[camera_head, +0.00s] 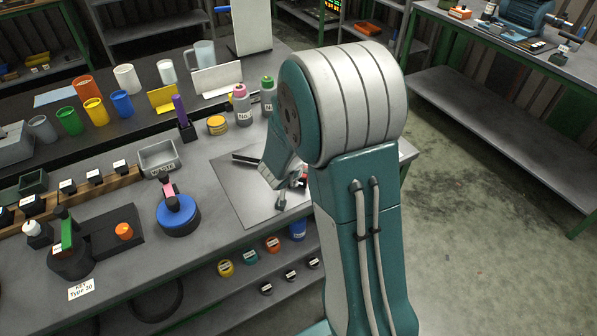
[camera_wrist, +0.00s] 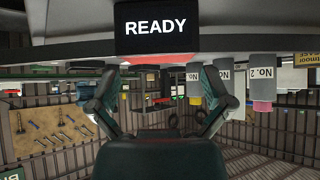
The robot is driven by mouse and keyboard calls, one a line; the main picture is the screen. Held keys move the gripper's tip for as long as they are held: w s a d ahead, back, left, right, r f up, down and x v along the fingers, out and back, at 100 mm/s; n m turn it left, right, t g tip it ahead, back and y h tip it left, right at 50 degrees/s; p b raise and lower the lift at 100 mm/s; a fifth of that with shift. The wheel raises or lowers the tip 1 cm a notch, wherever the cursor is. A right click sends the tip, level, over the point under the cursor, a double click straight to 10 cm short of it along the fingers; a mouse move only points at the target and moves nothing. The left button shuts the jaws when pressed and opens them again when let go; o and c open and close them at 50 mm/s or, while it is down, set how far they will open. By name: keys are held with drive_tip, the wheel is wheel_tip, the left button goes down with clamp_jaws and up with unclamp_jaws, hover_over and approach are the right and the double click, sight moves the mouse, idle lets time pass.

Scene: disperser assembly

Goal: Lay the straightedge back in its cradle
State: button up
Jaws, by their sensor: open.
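I cannot clearly identify the straightedge. My gripper (camera_head: 289,190) is low over the right part of the plate, mostly behind my arm. In the wrist view, which looks upside down, my gripper (camera_wrist: 159,78) has its two fingers wide apart with nothing between them. A black block marked READY (camera_wrist: 158,28) shows beyond the fingers.
Bottles (camera_head: 241,103) stand behind the plate, one marked No. 2 (camera_wrist: 262,85) in the wrist view. A grey waste tray (camera_head: 159,158) and a blue round device (camera_head: 177,216) stand left of the plate. The plate's left part is clear.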

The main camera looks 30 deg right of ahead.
drive_tip(key=shift+x, duration=0.9)
drive_tip(key=shift+c, duration=0.3)
drive_tip(key=c, duration=1)
drive_tip(key=shift+o, duration=0.2)
drive_tip(key=shift+r, duration=0.15)
